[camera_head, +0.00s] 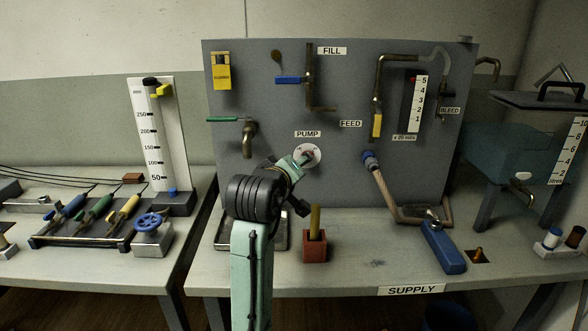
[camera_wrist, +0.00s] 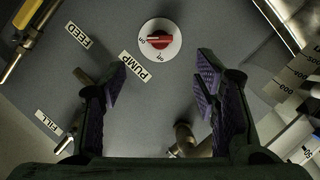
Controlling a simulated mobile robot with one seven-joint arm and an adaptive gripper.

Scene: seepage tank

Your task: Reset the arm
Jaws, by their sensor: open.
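My gripper (camera_wrist: 160,78) is open and empty in the wrist view, its two purple-padded fingers spread wide. Beyond the fingertips is the grey panel (camera_wrist: 210,25) with the pump dial, a white disc with a red knob (camera_wrist: 157,40). The knob lies past the gap between the fingers, and nothing is held. In the head view my arm reaches up in front of the grey panel (camera_head: 340,180), its wrist close to the pump dial (camera_head: 314,150). The fingertips cannot be made out there, and the arm partly covers the dial.
A brass tap with a green lever (camera_head: 250,140) is left of my arm. A red holder (camera_head: 315,248) with a yellow stick stands on the bench (camera_head: 345,268) close by. A measuring gauge (camera_head: 159,130) stands left.

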